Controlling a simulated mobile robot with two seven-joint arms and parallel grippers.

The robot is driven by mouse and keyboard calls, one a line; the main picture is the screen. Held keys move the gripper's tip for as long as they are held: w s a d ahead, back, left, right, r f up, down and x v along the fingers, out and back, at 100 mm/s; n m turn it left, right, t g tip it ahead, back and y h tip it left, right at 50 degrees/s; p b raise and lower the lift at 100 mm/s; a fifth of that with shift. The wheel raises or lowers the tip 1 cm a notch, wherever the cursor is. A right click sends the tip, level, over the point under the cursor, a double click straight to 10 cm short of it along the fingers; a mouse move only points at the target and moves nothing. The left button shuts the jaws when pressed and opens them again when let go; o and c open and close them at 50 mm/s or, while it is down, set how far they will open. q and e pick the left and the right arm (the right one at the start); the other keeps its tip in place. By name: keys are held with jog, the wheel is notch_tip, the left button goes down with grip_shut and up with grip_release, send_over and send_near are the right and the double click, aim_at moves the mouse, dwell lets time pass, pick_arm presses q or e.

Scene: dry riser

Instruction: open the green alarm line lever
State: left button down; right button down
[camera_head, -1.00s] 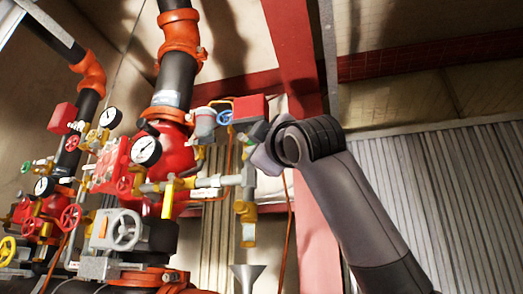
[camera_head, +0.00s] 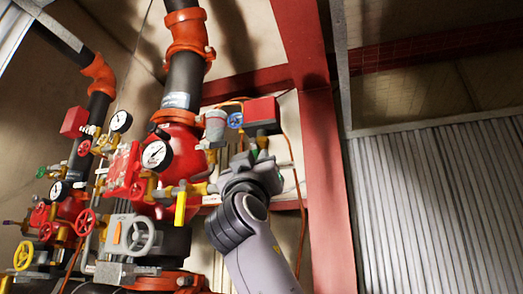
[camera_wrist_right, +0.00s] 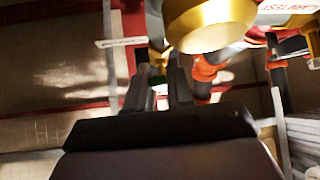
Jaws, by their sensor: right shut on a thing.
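My right gripper (camera_head: 253,152) reaches up from below to the piping under the red box, right of the red riser valve. A small green part, which looks like the green alarm line lever (camera_head: 255,156), shows between its fingers. In the right wrist view the two dark fingers (camera_wrist_right: 157,88) are shut on it, and it is mostly hidden, with only a little green and white between them. I cannot tell the lever's angle. My left gripper is not in view.
A red box (camera_head: 262,111) and a grey cup-shaped fitting (camera_head: 215,124) sit just above the gripper. A brass cylinder (camera_wrist_right: 210,25) looms close in the wrist view. A red steel column (camera_head: 325,170) stands right.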

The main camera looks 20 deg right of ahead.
jog(key=shift+w+a+m+g+h+p, duration=0.2)
jog(key=shift+m+g+h+p, duration=0.3)
jog(key=shift+m+h, duration=0.65)
jog(key=shift+w+a+m+g+h+p, duration=0.15)
jog(key=shift+m+g+h+p, duration=0.35)
jog(key=shift+m+h, duration=0.6)
jog(key=shift+s+m, duration=0.15)
jog(key=shift+m, duration=0.3)
jog(key=c, duration=1.1)
grip_release()
jog(key=b+v, duration=0.3)
jog(key=v, duration=0.4)
jog(key=shift+a+b, duration=0.1)
jog(key=shift+b, duration=0.2)
